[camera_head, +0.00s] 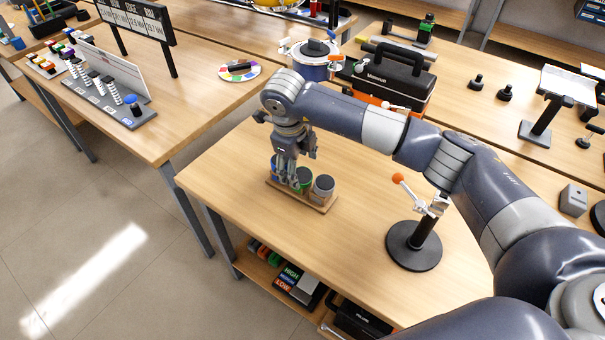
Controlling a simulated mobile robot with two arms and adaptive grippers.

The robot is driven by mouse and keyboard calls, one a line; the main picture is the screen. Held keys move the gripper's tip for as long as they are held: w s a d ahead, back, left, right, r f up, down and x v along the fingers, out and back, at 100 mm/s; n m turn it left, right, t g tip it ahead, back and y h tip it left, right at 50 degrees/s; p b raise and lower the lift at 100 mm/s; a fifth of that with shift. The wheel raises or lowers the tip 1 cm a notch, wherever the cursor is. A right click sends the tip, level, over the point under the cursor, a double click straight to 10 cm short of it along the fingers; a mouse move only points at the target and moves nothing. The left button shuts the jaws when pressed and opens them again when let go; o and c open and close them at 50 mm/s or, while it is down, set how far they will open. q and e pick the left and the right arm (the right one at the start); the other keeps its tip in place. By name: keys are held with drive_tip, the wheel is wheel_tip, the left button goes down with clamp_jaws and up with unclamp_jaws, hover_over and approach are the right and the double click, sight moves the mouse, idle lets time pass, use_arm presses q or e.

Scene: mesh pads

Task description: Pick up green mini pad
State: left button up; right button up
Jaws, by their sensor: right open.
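A small wooden tray (318,206) stands near the left edge of the nearest table and holds a few short round pads. The green mini pad (304,181) is in the middle, with a dark top and a green side, partly covered by my right gripper. My right gripper (288,178) points down over the left part of the tray, its fingers at or just in front of the leftmost pad and the green one. It is open; whether it touches a pad cannot be told. My left gripper is not in view.
A grey-topped pad (323,184) sits at the tray's right end. A black stand with an orange ball (414,246) is on the right of the table. A blue-and-white pot (315,66) and a black toolbox (390,82) stand behind. The front-middle tabletop is clear.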

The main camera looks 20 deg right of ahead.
sight(303, 176)
drive_tip(key=shift+w+d+f, duration=0.1)
drive_tip(key=shift+d+f, duration=0.05)
drive_tip(key=shift+f, duration=0.2)
drive_tip(key=x, duration=0.1)
drive_tip(key=p+x, duration=0.1)
drive_tip(key=x, duration=0.1)
drive_tip(key=p+x, duration=0.1)
drive_tip(key=x, duration=0.1)
drive_tip(key=shift+d, duration=0.25)
drive_tip(key=shift+w+f, duration=0.1)
drive_tip(key=shift+f, duration=0.05)
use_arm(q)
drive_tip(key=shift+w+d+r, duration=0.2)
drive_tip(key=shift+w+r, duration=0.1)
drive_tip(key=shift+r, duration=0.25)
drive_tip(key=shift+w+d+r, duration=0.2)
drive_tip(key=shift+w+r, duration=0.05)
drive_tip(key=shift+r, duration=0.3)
use_arm(e)
drive_tip(key=c, duration=1.2)
